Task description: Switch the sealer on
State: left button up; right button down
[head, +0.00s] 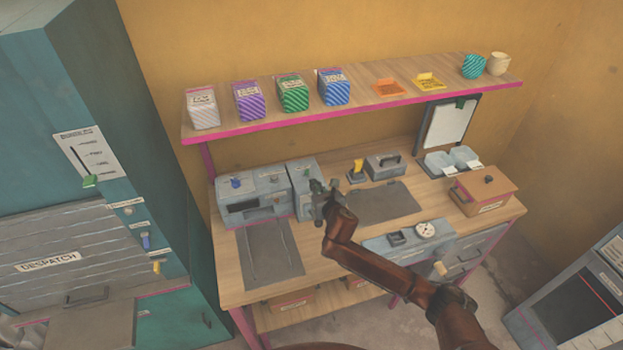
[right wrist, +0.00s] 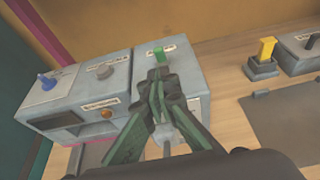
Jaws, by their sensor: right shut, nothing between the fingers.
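A grey machine (head: 252,199) with a dark front slot stands at the bench's back left. In the right wrist view, this machine (right wrist: 75,105) shows a blue knob (right wrist: 47,80), a grey knob (right wrist: 105,71) and an orange button (right wrist: 106,114). Against its right side is a narrower grey box (right wrist: 192,82) with a small green lever (right wrist: 158,54) on top. The labels are too blurred to read, so I cannot tell which part is the sealer. My right gripper (right wrist: 160,78) is shut and empty over this box; its fingertips appear just below the lever, contact unclear.
A yellow lever (head: 357,169) on a small base and a grey handled block (head: 385,163) stand right of the box. A dark mat (head: 378,203) lies in front. A shelf (head: 360,100) with several striped packets runs above. A brown lidded box (head: 482,192) sits at the bench's right.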

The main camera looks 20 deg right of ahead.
aim_at(307, 174)
jog(key=x, duration=0.4)
jog(key=shift+w+f, duration=0.15)
jog(key=shift+w, duration=0.1)
jog(key=shift+w+f, duration=0.15)
jog(key=shift+w, duration=0.4)
jog(key=shift+w+a, duration=0.1)
jog(key=shift+w, duration=0.1)
pick_arm(q)
jog(key=shift+w+f, duration=0.1)
jog(key=shift+f, duration=0.15)
